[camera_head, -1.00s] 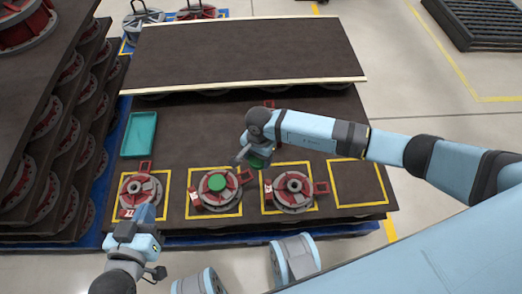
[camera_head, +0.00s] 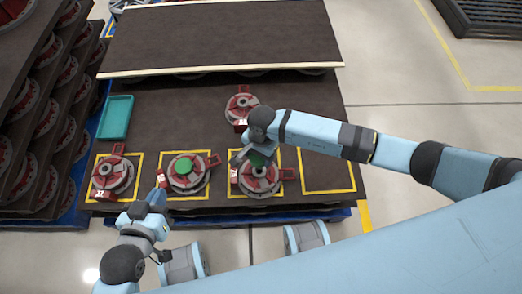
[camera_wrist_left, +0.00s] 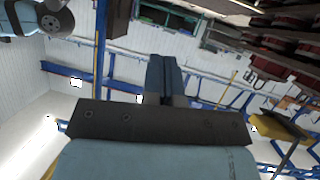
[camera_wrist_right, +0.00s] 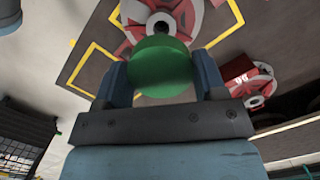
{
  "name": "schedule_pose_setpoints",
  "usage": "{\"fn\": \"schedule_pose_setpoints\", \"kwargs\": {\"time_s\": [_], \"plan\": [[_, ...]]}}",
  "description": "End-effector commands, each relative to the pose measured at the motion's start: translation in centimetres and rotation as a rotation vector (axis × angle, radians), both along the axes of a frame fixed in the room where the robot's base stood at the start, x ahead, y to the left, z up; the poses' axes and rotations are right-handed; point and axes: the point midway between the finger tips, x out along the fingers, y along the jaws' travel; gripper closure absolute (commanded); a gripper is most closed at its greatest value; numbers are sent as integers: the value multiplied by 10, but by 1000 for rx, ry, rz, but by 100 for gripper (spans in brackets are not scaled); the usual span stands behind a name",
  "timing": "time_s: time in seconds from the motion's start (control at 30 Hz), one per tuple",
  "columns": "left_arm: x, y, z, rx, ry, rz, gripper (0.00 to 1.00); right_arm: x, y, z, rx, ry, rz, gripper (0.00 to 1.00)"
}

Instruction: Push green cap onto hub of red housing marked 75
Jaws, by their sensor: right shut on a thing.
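My right gripper (camera_wrist_right: 160,85) is shut on a green cap (camera_wrist_right: 160,66). In the head view this cap (camera_head: 258,160) is just above the back part of the right-hand red housing (camera_head: 262,186); I cannot tell whether they touch. In the right wrist view a red housing (camera_wrist_right: 190,18) is beyond the cap. The middle housing (camera_head: 203,184) carries another green cap (camera_head: 184,170). The left housing (camera_head: 112,175) has a bare hub and a label like 72.
A fourth red housing (camera_head: 240,104) sits further back. A teal tray (camera_head: 116,118) lies at the back left. A raised dark shelf (camera_head: 220,40) spans the back. The yellow-outlined square (camera_head: 327,172) at right is empty. Stacked pallets (camera_head: 40,130) stand at left.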

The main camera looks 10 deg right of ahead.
Motion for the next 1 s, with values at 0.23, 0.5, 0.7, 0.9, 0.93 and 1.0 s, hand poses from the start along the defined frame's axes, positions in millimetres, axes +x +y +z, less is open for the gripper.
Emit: {"fn": "schedule_pose_setpoints", "kwargs": {"time_s": [0.23,0.5,0.7,0.9,0.93,1.0], "plan": [[4,-1,4,-10,-25,1,100,-1,1,-7,1,1,0,58],[13,-10,25,-50,-116,-20,100,-1,0,-20,0,0,1,58],[16,-16,34,-84,-166,-26,100,-1,1,-30,0,0,0,58],[20,-24,49,-128,-230,-36,100,-1,1,-40,1,1,-1,58],[21,-25,51,-133,-238,-37,100,-1,1,-42,1,1,-1,58],[22,-26,54,-144,-252,-39,100,-1,1,-45,1,1,0,58]]}}
